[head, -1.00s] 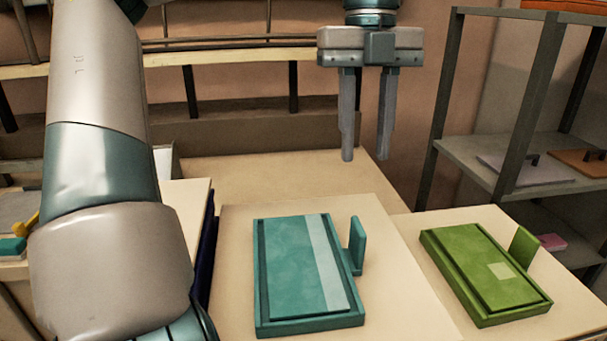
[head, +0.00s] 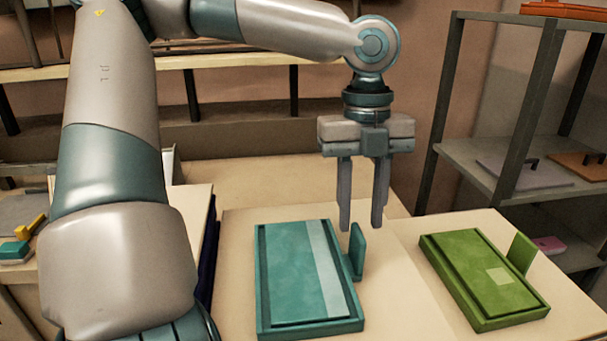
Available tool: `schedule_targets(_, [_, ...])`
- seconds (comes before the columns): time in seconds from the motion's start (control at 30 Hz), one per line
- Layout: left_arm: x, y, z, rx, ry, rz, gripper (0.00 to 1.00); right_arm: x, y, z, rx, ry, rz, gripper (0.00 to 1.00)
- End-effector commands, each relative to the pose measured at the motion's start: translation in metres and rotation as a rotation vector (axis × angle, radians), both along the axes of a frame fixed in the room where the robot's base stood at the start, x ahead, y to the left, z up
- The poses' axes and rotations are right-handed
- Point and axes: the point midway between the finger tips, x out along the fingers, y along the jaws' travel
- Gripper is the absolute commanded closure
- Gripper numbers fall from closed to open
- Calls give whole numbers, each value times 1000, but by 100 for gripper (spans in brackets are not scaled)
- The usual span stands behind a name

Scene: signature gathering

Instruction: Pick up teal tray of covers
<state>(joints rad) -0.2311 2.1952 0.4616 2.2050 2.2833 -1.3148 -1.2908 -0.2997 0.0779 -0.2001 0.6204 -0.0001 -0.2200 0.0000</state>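The teal tray (head: 262,300) lies flat on the light tabletop at bottom centre. It holds a flat teal cover (head: 293,265) with a pale teal stripe. An upright teal handle plate (head: 357,256) stands at its right side. My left gripper (head: 361,228) points down with its two grey fingers apart and nothing between them. Its fingertips appear close to the top of the handle plate, one on either side in the picture; whether they are level with it in depth, I cannot tell. My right gripper is not in view.
A green tray (head: 470,300) with a similar upright plate lies to the right on the tabletop. A dark metal shelf (head: 475,160) with a few flat items stands at the right. A yellow item (head: 33,226) sits on a left-hand surface. Bare tabletop lies between the trays.

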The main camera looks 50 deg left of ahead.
Motion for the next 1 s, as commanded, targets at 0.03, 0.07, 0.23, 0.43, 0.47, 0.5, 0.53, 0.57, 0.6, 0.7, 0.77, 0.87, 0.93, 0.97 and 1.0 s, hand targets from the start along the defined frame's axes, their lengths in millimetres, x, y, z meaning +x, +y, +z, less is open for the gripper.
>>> schedule_targets(0.03, [0,0,0,0,0,0,69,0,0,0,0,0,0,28])
schedule_targets(0.07, [0,0,-1,0,0,0,69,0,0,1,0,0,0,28])
schedule_targets(0.23, [-1,0,-12,0,3,0,69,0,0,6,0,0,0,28])
schedule_targets(0.43, [-2,0,-38,1,4,-1,69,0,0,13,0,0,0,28])
schedule_targets(0.47, [-2,-1,-41,1,4,0,69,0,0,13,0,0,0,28])
schedule_targets(0.5, [-2,-1,-45,1,3,-1,69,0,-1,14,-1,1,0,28])
schedule_targets(0.53, [-2,-1,-47,1,2,-1,69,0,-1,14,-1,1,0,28])
schedule_targets(0.57, [-2,-2,-49,1,2,-1,69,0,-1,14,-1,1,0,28])
schedule_targets(0.6, [-2,-2,-51,0,1,0,69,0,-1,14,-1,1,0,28])
schedule_targets(0.7, [-2,-2,-52,0,-1,0,69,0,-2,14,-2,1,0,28])
schedule_targets(0.77, [-2,-2,-52,0,-1,0,69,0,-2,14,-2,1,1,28])
schedule_targets(0.87, [-2,-2,-52,0,-1,0,69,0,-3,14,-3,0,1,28])
schedule_targets(0.93, [-2,-2,-52,0,-1,0,69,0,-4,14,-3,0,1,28])
schedule_targets(0.97, [-2,-2,-52,0,0,0,69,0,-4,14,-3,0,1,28])
schedule_targets(1.0, [-2,-2,-52,0,0,0,69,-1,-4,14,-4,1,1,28])
